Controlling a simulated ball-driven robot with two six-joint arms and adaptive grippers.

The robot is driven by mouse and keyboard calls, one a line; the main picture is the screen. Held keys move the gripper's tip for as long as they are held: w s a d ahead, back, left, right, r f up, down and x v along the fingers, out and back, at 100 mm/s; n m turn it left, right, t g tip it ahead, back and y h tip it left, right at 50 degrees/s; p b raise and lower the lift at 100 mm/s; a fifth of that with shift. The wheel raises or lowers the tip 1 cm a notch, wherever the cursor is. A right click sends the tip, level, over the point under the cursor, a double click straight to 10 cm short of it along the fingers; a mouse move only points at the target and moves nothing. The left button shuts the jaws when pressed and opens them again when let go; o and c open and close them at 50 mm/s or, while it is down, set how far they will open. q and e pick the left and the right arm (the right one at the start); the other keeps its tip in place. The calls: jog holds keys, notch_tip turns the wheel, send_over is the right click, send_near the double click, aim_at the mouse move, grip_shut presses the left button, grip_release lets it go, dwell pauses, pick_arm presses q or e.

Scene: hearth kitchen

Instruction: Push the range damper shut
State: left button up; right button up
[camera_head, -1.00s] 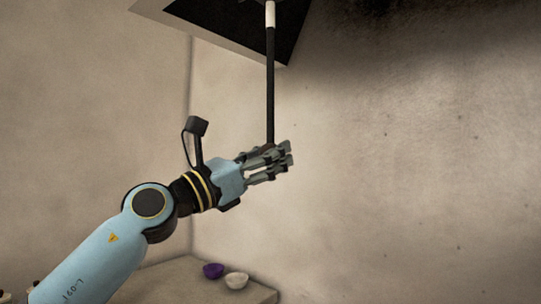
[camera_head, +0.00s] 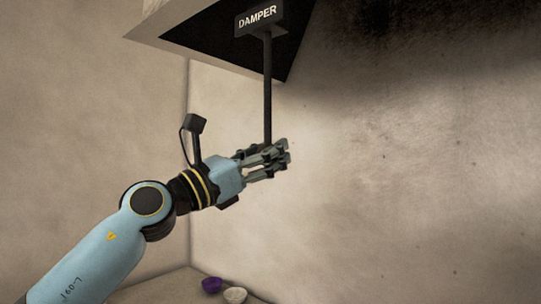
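The range damper shows as a dark upright rod (camera_head: 267,95) that hangs from a black plate lettered "DAMPER" (camera_head: 258,20) under the hood. My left gripper (camera_head: 278,158) is at the rod's lower end, its fingers pointing right. The rod's end meets the upper fingers and is partly hidden by them; nothing of the rod shows below. I cannot tell whether the fingers are closed on the rod or only touch it from beneath. No white band shows on the rod. My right gripper is out of view.
The hood's pale rim and dark underside (camera_head: 215,45) are above my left arm. A purple bowl (camera_head: 211,284) and a white bowl (camera_head: 235,295) stand on a counter at the bottom. The wall right of the gripper is bare.

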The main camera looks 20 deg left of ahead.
pick_arm(q)
jog(key=o, duration=0.4)
jog(key=shift+s+a, duration=0.15)
jog(key=shift+s, duration=0.05)
jog(key=shift+w, duration=0.1)
jog(key=shift+f, duration=0.1)
jog(key=v, duration=0.7)
jog(key=shift+s+a, duration=0.15)
jog(key=shift+s, duration=0.05)
